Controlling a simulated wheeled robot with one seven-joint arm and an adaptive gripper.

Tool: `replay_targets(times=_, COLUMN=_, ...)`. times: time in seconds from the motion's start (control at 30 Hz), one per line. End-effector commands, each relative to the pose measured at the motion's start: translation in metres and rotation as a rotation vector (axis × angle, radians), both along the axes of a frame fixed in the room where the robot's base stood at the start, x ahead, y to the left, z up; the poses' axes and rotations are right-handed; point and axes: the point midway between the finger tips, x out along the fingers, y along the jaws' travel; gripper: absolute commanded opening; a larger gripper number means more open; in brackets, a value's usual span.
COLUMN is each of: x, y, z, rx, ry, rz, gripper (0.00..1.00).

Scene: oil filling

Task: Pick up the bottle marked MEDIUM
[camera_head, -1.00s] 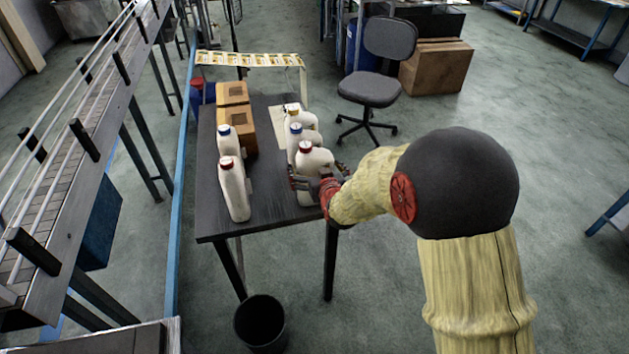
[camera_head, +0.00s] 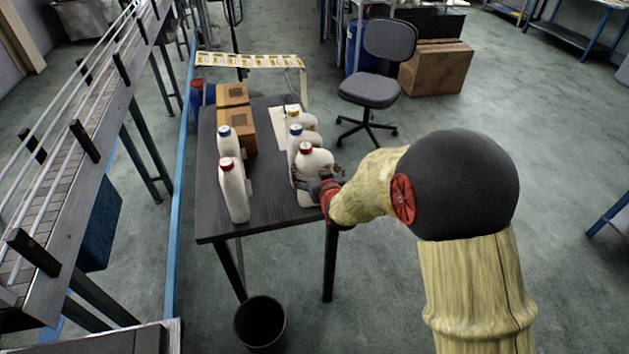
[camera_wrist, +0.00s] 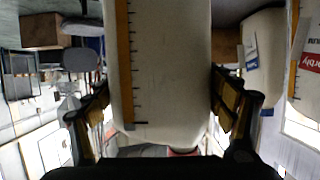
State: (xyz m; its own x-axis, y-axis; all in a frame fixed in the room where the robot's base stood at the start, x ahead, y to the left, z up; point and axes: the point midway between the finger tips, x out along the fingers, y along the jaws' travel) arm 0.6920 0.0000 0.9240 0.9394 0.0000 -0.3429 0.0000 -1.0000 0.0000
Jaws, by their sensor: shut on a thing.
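My gripper (camera_head: 318,184) is shut on a white bottle with a red cap (camera_head: 308,163) at the right front edge of the dark table. In the wrist view the held bottle (camera_wrist: 165,60) fills the middle, with an orange scale strip on its side, and my gripper's fingers (camera_wrist: 165,108) press on both its sides. Its label word is not visible. Behind it stand a blue-capped white bottle (camera_head: 296,138) and a yellow-capped white bottle (camera_head: 301,118). At the left stand another red-capped bottle (camera_head: 234,190) and another blue-capped bottle (camera_head: 227,145). No MEDIUM marking is readable.
The dark table (camera_head: 267,205) has bare room between the two bottle rows. Cardboard boxes (camera_head: 237,130) stand at its back left. A black bin (camera_head: 260,322) is on the floor in front. A conveyor (camera_head: 80,120) runs along the left, and an office chair (camera_head: 372,90) stands behind.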

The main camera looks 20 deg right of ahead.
Motion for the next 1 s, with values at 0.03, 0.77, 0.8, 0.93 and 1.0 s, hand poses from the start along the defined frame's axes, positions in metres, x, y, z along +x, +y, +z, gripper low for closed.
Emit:
replay_targets(times=0.03, x=0.0, y=0.0, z=0.0, rx=0.0, ry=0.0, rz=0.0, gripper=0.44)
replay_targets(times=0.77, x=0.002, y=0.0, z=0.009, rx=0.0, ry=-0.008, rz=0.0, gripper=0.22)
replay_targets(times=0.8, x=0.002, y=0.0, z=0.013, rx=0.0, ry=-0.008, rz=0.0, gripper=0.22)
replay_targets(times=0.93, x=0.002, y=0.0, z=0.031, rx=0.0, ry=-0.01, rz=0.0, gripper=0.22)
replay_targets(times=1.0, x=0.0, y=0.001, z=0.043, rx=0.0, ry=-0.01, rz=0.0, gripper=0.22)
